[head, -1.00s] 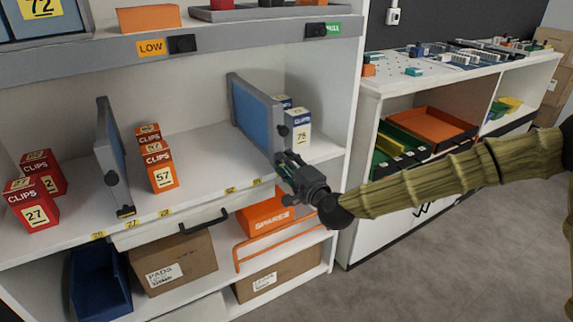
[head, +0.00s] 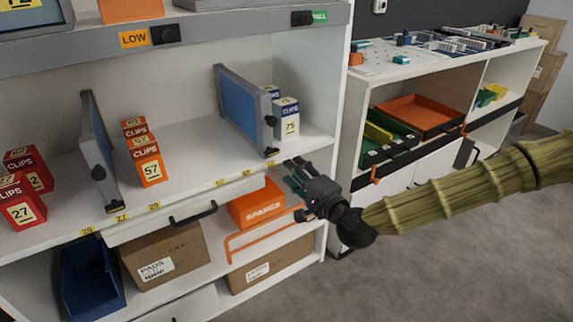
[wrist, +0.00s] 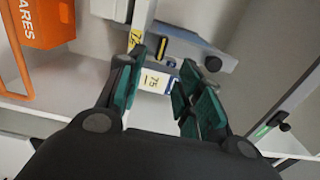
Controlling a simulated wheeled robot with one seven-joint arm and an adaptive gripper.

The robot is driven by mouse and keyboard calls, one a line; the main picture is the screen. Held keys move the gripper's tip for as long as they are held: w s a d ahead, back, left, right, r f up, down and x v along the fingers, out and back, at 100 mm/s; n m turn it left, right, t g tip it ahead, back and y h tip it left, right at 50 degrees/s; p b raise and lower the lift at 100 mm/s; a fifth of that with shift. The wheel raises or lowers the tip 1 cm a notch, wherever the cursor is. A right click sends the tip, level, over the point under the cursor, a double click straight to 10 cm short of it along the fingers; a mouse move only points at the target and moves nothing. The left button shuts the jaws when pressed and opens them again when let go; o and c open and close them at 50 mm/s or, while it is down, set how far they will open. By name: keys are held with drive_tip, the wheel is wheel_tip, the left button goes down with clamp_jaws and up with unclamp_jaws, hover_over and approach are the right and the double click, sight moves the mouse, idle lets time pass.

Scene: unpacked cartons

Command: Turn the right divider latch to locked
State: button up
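The right divider (head: 243,108) is a blue panel in a grey frame, upright on the white shelf. A round black knob (head: 271,120) sits on its front edge, and a small dark latch (head: 271,152) is at its front foot. In the wrist view the divider's grey end (wrist: 195,48) shows beyond the fingers, with the knob (wrist: 212,63) and a yellow-and-black part (wrist: 162,48). I cannot read the latch's setting. My gripper (head: 294,172) is just in front of and below the latch, apart from it. In the wrist view its teal-padded fingers (wrist: 158,98) are spread and empty.
A white-and-blue box (head: 288,120) stands right of the divider. The left divider (head: 99,150) and orange clip boxes (head: 148,160) are farther left. The shelf's right upright (head: 340,120) is close by.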

drive_tip(key=shift+v, duration=0.95)
drive_tip(key=s+a+f+n+g, duration=0.15)
drive_tip(key=s+f, duration=0.25)
drive_tip(key=f, duration=0.4)
drive_tip(key=s+a+f+n+g+h, duration=0.1)
drive_tip(key=s+f+g, duration=0.25)
drive_tip(key=f, duration=0.35)
drive_tip(key=s+a+f+n+g, duration=0.15)
drive_tip(key=s+f, duration=0.25)
drive_tip(key=f, duration=0.4)
drive_tip(key=s+d+f+n+g+h, duration=0.25)
drive_tip(key=s+d+f, duration=0.25)
drive_tip(key=s+f, duration=0.35)
drive_tip(key=s+d+f+n+g+h, duration=0.25)
drive_tip(key=s+d+f+g, duration=0.2)
drive_tip(key=s+f, duration=0.45)
drive_tip(key=s+d+f+n+g+h, duration=0.2)
drive_tip(key=s+d+n+h, duration=0.1)
drive_tip(key=s+d, duration=0.75)
wheel_tip(320, 180, up, 26)
drive_tip(key=p, duration=2.6)
drive_tip(key=shift+w+f, duration=0.25)
drive_tip(key=shift+w, duration=0.05)
